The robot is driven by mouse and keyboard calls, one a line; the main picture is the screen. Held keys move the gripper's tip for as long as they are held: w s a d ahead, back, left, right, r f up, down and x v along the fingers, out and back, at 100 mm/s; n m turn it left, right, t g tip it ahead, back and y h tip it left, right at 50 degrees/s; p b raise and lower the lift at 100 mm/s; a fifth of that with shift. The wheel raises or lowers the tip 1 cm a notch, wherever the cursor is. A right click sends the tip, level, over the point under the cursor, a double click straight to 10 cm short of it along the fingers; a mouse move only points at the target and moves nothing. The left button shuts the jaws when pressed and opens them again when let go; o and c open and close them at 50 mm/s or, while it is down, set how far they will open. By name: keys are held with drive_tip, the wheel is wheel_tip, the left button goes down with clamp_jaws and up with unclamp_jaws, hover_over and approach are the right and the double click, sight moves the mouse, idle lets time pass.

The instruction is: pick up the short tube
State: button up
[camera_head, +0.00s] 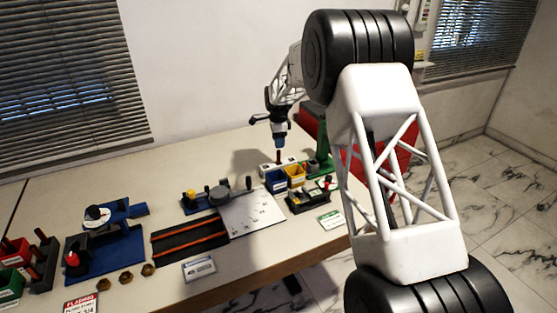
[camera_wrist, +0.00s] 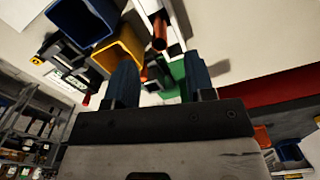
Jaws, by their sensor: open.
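A copper-red tube (camera_wrist: 159,33) stands in a white holder (camera_wrist: 142,6) at the top of the wrist view. In the head view a small dark red tube (camera_head: 278,156) stands on the white holder (camera_head: 266,169), just below my gripper (camera_head: 279,144). Whether it is the short one I cannot tell. My gripper also shows in the wrist view (camera_wrist: 158,75), with its two dark blue fingers apart and nothing clearly held between them. The tube lies ahead of the fingers, apart from them in that view.
Blue (camera_head: 276,180) and yellow (camera_head: 296,175) bins stand beside the holder. A green stand (camera_head: 323,150) is close on the right. A grey plate (camera_head: 250,212) lies in front. Bare table is open at the back left.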

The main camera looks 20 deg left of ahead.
sight(279, 151)
drive_tip(key=shift+f, duration=1.25)
drive_tip(key=shift+d+f, duration=0.1)
drive_tip(key=shift+f, duration=2.5)
clamp_jaws()
drive_tip(key=shift+r, duration=0.1)
drive_tip(key=shift+r, duration=4.95)
